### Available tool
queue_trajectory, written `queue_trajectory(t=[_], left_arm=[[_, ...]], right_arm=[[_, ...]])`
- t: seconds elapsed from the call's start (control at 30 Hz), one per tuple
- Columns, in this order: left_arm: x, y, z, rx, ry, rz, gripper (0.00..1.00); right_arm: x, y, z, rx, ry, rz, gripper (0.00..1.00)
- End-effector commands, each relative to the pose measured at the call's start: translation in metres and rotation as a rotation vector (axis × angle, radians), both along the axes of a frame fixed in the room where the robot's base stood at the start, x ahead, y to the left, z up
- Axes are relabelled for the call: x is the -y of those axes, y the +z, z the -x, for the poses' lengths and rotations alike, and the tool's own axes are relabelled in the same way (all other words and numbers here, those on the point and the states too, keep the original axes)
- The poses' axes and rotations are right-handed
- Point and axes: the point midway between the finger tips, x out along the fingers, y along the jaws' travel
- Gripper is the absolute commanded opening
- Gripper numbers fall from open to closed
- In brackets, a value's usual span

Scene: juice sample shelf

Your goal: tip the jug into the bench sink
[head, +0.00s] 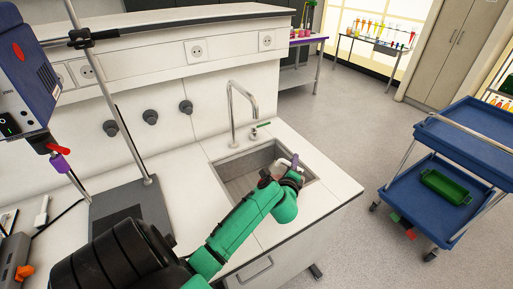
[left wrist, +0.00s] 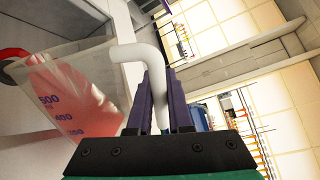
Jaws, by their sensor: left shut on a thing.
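The jug (left wrist: 75,95) is clear, with a printed scale and red liquid inside, and has a white handle (left wrist: 137,53). My left gripper (head: 291,164) is shut on the handle, which passes between its purple fingers in the left wrist view (left wrist: 158,95). In the head view the gripper is over the right part of the bench sink (head: 238,165), a grey basin set in the white bench. Only a bit of white handle shows there; the jug's body is hard to make out. In the left wrist view the jug looks tilted. My right gripper is not in view.
A tap (head: 233,108) stands behind the sink. A stand with a dark base (head: 130,212) is on the bench to the left. A blue trolley (head: 462,150) holding a green tray (head: 446,187) stands on the right. The floor between bench and trolley is clear.

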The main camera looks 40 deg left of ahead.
Motion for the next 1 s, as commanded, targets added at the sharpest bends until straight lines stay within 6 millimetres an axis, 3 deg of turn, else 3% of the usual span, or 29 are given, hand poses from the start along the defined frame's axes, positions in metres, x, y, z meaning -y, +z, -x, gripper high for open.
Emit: queue_trajectory(t=[1.0], left_arm=[[-0.011, 0.000, 0.005, 0.031, 0.000, 0.069, 0.00]], right_arm=[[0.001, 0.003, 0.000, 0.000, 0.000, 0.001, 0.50]])
